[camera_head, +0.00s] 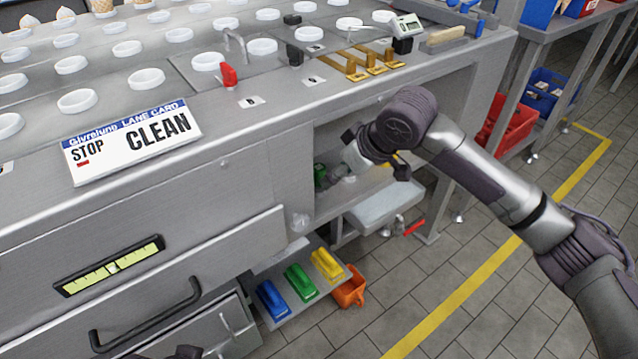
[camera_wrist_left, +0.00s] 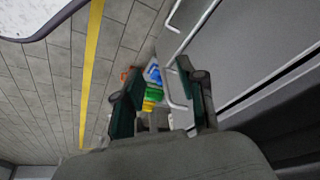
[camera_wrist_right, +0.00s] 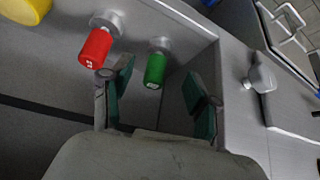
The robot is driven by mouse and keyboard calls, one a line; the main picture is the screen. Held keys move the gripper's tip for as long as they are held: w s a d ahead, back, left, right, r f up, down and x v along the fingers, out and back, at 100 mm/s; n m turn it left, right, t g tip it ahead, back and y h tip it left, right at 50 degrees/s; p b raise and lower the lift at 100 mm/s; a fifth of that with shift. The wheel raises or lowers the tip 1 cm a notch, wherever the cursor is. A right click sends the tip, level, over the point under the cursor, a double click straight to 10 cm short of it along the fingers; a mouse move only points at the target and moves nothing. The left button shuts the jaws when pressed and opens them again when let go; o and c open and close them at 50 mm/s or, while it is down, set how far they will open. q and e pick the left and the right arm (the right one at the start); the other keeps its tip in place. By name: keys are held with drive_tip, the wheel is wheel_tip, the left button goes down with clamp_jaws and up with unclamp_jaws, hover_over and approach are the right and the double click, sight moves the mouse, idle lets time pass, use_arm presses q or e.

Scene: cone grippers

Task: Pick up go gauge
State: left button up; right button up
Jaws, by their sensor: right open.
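The go gauge (camera_wrist_right: 155,69), with a green handle and a grey metal end, lies in a grey recessed shelf in the right wrist view. In the head view its green handle (camera_head: 319,176) shows inside the bench opening. A red-handled gauge (camera_wrist_right: 96,48) lies beside it to the left. My right gripper (camera_wrist_right: 157,90) is open and empty, and the green handle appears between its fingertips, with the contact unclear. In the head view my right gripper (camera_head: 370,156) is at the bench opening. My left gripper (camera_wrist_left: 158,92) is open and empty, low beside the drawers.
The shelf's side wall stands right of the green gauge. A yellow round object (camera_wrist_right: 22,10) is at the upper left. A drawer handle (camera_head: 145,318) projects in front.

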sight(324, 172)
drive_tip(key=shift+w+a, duration=0.7)
drive_tip(key=shift+a, duration=0.05)
use_arm(q)
drive_tip(key=w+d+r+t, duration=0.1)
drive_tip(key=w, duration=0.1)
drive_tip(key=w+r+t+h+b, duration=0.1)
drive_tip(key=w+t, duration=0.1)
drive_tip(key=w, duration=0.1)
drive_tip(key=w+d+t, duration=0.1)
drive_tip(key=w, duration=0.2)
drive_tip(key=shift+d+r+t+b, duration=0.35)
drive_tip(key=shift+r+t+b, duration=0.05)
use_arm(e)
drive_tip(key=x, duration=0.4)
drive_tip(key=shift+w+a+f, duration=0.15)
drive_tip(key=shift+a+f, duration=0.05)
drive_tip(key=shift+f, duration=0.15)
drive_tip(key=shift+w+a+f, duration=0.1)
drive_tip(key=shift+f, duration=0.05)
use_arm(q)
drive_tip(key=shift+w+d+r+t, duration=0.1)
drive_tip(key=shift+w+r+t, duration=0.2)
drive_tip(key=shift+w+r, duration=0.1)
use_arm(e)
clamp_jaws()
